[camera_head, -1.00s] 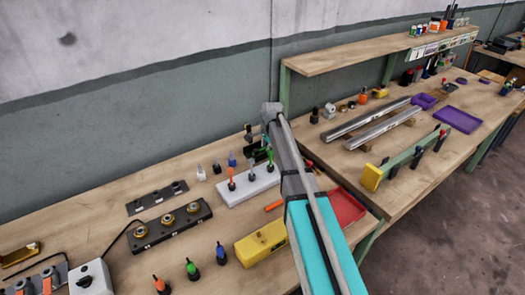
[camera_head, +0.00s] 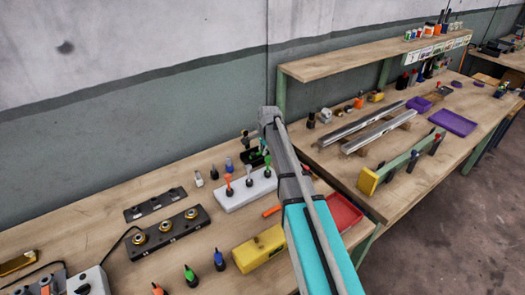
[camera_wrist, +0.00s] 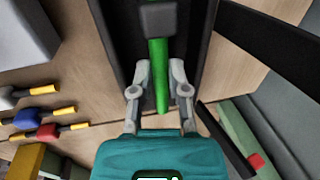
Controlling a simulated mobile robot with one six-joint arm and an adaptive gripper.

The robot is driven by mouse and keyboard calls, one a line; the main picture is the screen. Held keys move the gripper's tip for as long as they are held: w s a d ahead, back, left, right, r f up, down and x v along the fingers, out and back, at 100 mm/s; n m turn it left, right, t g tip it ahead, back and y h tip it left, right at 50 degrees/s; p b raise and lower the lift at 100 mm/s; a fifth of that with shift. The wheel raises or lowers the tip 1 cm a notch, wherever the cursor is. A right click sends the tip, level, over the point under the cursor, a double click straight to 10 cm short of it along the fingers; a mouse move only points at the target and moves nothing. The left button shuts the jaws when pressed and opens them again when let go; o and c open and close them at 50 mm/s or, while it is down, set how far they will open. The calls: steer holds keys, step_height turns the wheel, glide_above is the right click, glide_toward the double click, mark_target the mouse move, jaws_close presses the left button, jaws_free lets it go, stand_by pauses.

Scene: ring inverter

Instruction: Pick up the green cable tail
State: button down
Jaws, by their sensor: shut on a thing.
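The green cable tail (camera_wrist: 160,82) runs between my gripper's two grey fingers in the wrist view. Its upper end meets a dark grey block (camera_wrist: 158,20) over a black channel-like part (camera_wrist: 122,25). My gripper (camera_wrist: 160,70) is shut on the green tail, with one finger on each side. The tail's lower end shows free below the fingertips. In the head view my arm covers much of the area around the gripper, and I cannot make out the grip there. A black part with green on it (camera_head: 251,158) shows just left of my arm.
A white block (camera_head: 235,196) holding orange, black and green upright tools stands left of my arm. A yellow block (camera_head: 258,248) and red tray (camera_head: 343,213) lie nearer. Black socket strips (camera_head: 165,233) lie further left. Small yellow-tipped pieces (camera_wrist: 40,115) lie left in the wrist view.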

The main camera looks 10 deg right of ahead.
steer(key=shift+r+p, duration=4.2)
steer(key=shift+r, duration=0.25)
steer(key=shift+r, duration=0.15)
step_height(320, 180, up, 9)
steer(key=p, duration=0.9)
steer(key=shift+r+p, duration=0.2)
steer(key=shift+p, duration=0.15)
steer(key=shift+a, duration=0.15)
